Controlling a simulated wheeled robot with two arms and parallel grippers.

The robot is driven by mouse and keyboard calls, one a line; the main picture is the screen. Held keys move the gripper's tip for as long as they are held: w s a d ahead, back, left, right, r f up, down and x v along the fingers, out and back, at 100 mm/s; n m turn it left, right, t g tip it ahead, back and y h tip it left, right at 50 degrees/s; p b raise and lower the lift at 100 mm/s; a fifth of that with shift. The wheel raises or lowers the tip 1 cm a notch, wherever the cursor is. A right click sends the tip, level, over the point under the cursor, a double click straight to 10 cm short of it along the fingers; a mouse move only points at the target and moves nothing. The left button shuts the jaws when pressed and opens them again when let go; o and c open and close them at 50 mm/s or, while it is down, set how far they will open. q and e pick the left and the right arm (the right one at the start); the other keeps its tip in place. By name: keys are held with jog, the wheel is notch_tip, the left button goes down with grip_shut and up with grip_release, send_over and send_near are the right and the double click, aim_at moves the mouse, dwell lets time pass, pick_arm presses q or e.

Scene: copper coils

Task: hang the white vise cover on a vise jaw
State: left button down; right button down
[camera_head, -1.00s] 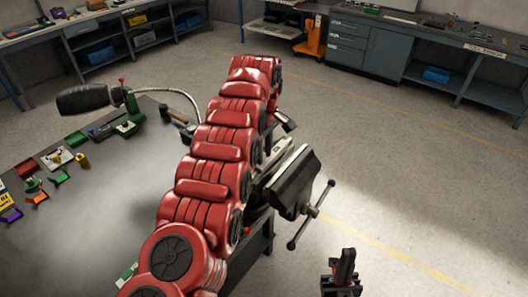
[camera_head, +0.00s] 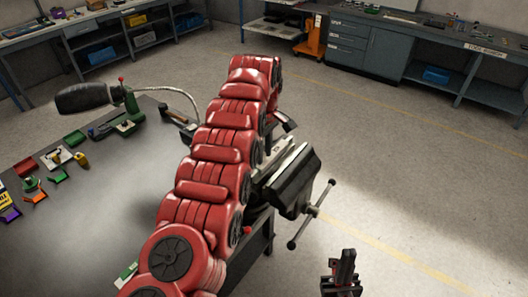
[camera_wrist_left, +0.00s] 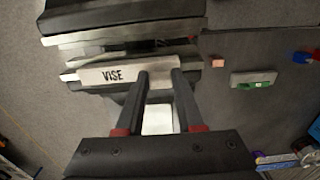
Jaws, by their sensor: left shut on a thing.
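The white vise cover (camera_wrist_left: 100,76), lettered VISE, lies lengthwise along the near side of the vise jaws in the left wrist view. The fingers of my left gripper (camera_wrist_left: 160,82) are shut on the cover, and a white part of it shows between them. I cannot tell whether it rests fully on the jaw. The black and grey vise (camera_head: 292,185) stands at the right edge of the workbench in the head view. My red left arm hides the left gripper and part of the vise there. My right gripper (camera_head: 342,270) is low at the right, away from the vise; its opening is unclear.
The grey workbench (camera_head: 85,235) carries small coloured parts at its left and a green-based tool (camera_head: 127,120) at the back. The vise handle (camera_head: 311,214) sticks out to the right. Open floor lies right of the vise. Other benches line the walls.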

pick_arm(q)
jog(key=shift+c, duration=2.3)
grip_release()
jog(key=shift+r+p, duration=3.75)
jog(key=shift+r, duration=0.3)
jog(key=shift+f, duration=0.1)
